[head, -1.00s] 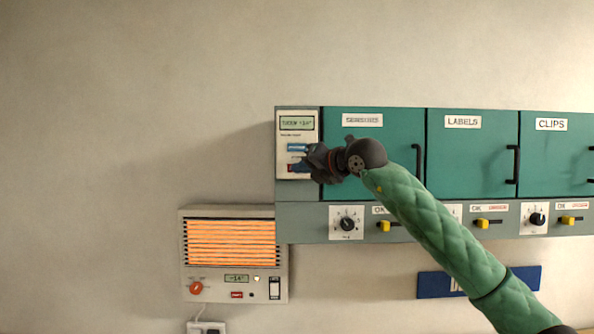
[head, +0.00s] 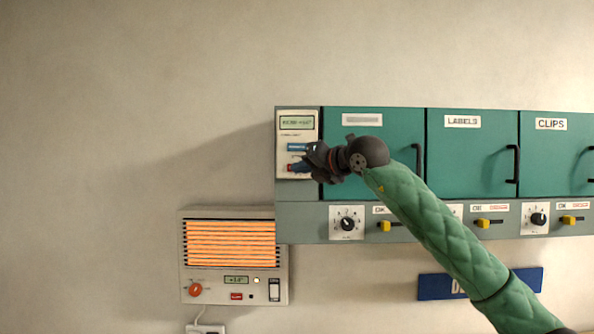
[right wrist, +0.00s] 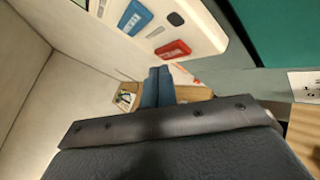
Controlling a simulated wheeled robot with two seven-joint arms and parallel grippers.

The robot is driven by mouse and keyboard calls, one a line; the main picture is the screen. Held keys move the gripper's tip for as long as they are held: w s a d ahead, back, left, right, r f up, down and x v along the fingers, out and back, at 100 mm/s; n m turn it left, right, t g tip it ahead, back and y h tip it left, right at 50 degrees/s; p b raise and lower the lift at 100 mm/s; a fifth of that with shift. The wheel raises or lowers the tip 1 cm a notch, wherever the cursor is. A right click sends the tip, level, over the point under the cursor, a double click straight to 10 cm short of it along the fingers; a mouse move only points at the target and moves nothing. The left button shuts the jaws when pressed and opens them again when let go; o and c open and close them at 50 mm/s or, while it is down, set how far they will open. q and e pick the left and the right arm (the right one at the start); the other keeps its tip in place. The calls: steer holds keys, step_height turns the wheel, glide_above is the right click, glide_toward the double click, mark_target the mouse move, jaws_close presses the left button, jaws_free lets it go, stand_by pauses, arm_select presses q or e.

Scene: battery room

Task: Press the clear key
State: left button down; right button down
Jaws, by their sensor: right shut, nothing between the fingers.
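A pale control panel (head: 297,133) is at the left end of the teal cabinet in the head view. It has a display (head: 297,123), a blue key (head: 297,147) and a red key (head: 289,168) below it. In the right wrist view the blue key (right wrist: 135,18) and red key (right wrist: 172,49) carry lettering too small to read, so I cannot tell which says clear. In the right wrist view the fingertips (right wrist: 159,70) appear just below the red key; contact cannot be told.
Cabinet doors (head: 472,152) with black handles, dials and yellow levers (head: 482,223) extend to the right. A glowing heater (head: 231,255) with a knob, display and small red key (head: 236,296) hangs below left. The wall further left is bare.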

steer(key=s+b, duration=0.3)
steer(key=s, duration=0.2)
steer(key=shift+b, duration=0.4)
steer(key=shift+f, duration=0.1)
stand_by(0.5)
